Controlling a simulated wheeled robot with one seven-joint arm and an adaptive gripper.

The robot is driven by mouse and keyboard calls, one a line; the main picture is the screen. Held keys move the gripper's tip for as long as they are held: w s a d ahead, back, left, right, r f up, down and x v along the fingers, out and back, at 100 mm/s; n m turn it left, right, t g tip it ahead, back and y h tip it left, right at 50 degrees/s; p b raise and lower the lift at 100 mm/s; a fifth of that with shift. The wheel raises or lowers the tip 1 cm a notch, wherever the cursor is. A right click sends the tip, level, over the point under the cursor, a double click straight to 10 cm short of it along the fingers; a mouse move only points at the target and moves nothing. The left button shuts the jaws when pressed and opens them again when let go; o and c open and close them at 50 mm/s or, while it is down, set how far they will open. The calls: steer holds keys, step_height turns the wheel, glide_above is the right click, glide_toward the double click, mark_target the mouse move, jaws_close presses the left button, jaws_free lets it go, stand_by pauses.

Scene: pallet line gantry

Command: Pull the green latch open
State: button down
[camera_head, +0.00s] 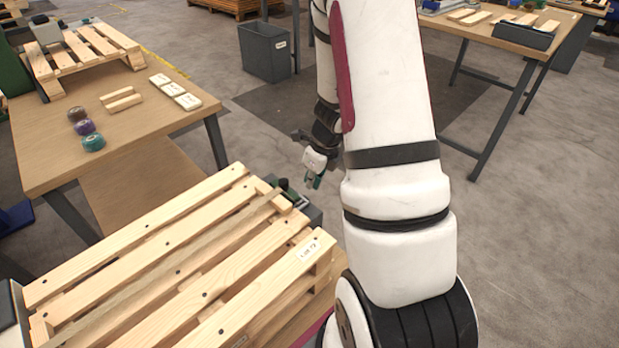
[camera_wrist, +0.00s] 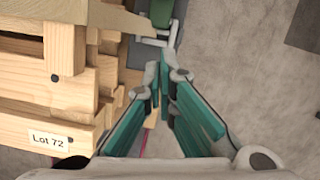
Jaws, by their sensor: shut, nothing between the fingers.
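The green latch (camera_head: 298,201) sits at the far right corner of the wooden pallet, partly hidden by the pallet's boards in the head view. My gripper (camera_head: 313,183) is shut and empty, just right of the latch.
The wooden pallet (camera_head: 165,235), labelled Lot 72, fills the lower left. A table (camera_head: 150,115) with a small pallet, wood blocks and tape rolls stands at upper left. A grey bin (camera_head: 264,52) stands behind. Open floor (camera_head: 540,220) lies to the right.

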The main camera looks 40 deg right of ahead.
mark_target(293, 195)
steer(key=b+x, duration=0.2)
steer(key=x, duration=0.4)
steer(key=shift+f, duration=0.1)
steer(key=shift+w+a, duration=0.3)
steer(key=shift+w, duration=0.6)
steer(key=shift+w+a+p, duration=0.2)
steer(key=shift+w+p, duration=0.1)
steer(key=shift+w, duration=0.7)
